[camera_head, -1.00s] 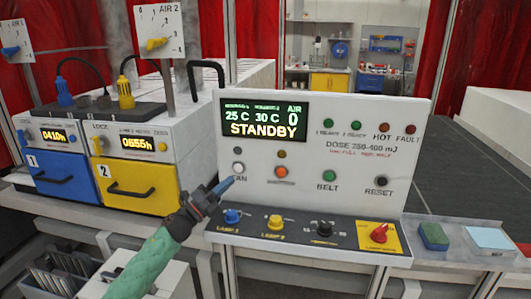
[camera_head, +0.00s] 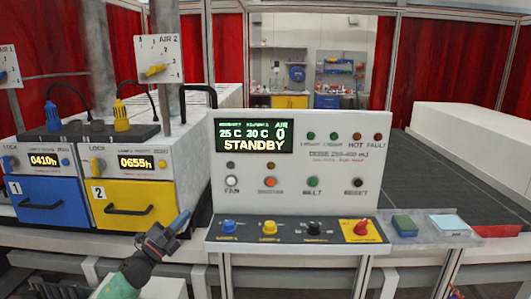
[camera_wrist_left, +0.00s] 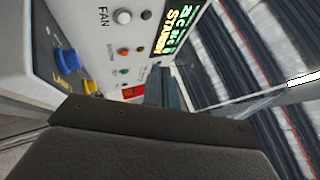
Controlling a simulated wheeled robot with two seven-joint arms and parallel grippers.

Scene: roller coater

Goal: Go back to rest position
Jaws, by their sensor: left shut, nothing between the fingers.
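My left gripper (camera_head: 178,222) is shut and empty. In the head view it is left of the control panel (camera_head: 330,165), lower than the white FAN button (camera_head: 231,180) and apart from it. The panel's display (camera_head: 254,136) reads STANDBY. In the left wrist view the gripper body fills the lower part, with the FAN button (camera_wrist_left: 122,16) and the blue lamp knob (camera_wrist_left: 66,61) beyond it. My right gripper is in neither view.
A ledge with blue, yellow, black and red knobs (camera_head: 361,228) juts out under the panel. Blue (camera_head: 50,204) and yellow (camera_head: 135,204) drawers stand at left. Green (camera_head: 404,226) and pale blue (camera_head: 449,223) blocks lie at right. A dark belt (camera_head: 440,180) runs behind.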

